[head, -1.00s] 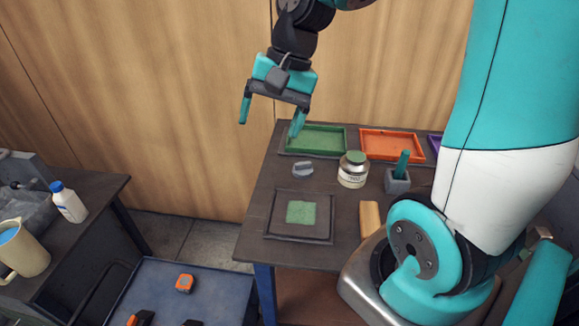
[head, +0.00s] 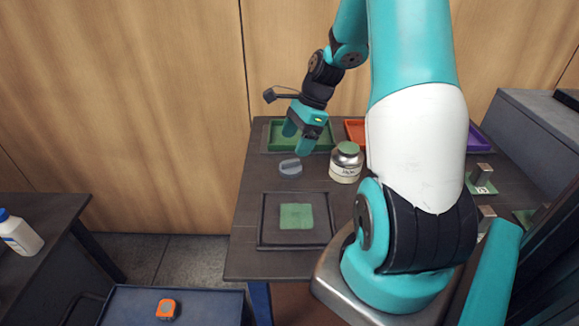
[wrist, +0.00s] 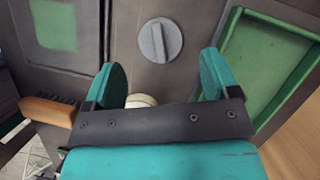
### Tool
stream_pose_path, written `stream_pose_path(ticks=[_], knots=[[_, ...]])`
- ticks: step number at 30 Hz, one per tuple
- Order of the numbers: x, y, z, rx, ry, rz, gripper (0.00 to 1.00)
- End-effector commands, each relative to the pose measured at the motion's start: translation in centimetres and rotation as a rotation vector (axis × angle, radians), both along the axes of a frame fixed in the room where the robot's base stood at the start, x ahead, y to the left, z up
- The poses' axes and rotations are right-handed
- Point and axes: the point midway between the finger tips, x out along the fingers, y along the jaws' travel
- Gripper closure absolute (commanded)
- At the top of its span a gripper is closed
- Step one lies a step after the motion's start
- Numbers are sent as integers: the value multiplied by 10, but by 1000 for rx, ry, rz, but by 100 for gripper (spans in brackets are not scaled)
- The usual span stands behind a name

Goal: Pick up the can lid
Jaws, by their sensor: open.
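The can lid (head: 290,169) is a small grey disc with a raised bar across it. It lies flat on the dark table, left of a cream jar-like can (head: 345,166) with a green top. In the wrist view the lid (wrist: 160,40) lies beyond my fingertips, roughly centred between them, with nothing covering it. My gripper (head: 297,140) is open and empty, above the table by the green tray and near the lid. In the wrist view both teal fingers (wrist: 162,66) stand apart, and a pale part of the can (wrist: 140,101) shows between them near the palm.
A green tray (head: 324,150) is behind the lid, with orange (head: 354,127) and purple (head: 484,140) trays further right. A dark square tray (head: 263,240) with a green pad (head: 296,216) is in front. A wooden-handled brush (wrist: 45,109) shows in the wrist view.

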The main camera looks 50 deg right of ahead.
Motion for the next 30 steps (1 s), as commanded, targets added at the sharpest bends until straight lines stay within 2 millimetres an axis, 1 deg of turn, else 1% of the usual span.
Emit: stream_pose_path(ticks=[1, 3, 8, 16, 19, 25, 26, 27, 30], knots=[[1, 4, -7, 3, 2, 2, 19], [3, 6, -13, 2, 1, 4, 19], [4, 11, -22, 2, 2, 5, 19], [9, 25, -59, 2, 2, 5, 19], [10, 27, -65, 0, 1, 6, 19], [10, 27, -65, 0, -1, 5, 19], [10, 27, -65, 0, -1, 5, 21], [10, 27, -65, 0, -1, 5, 30], [10, 27, -65, 0, -1, 4, 52]])
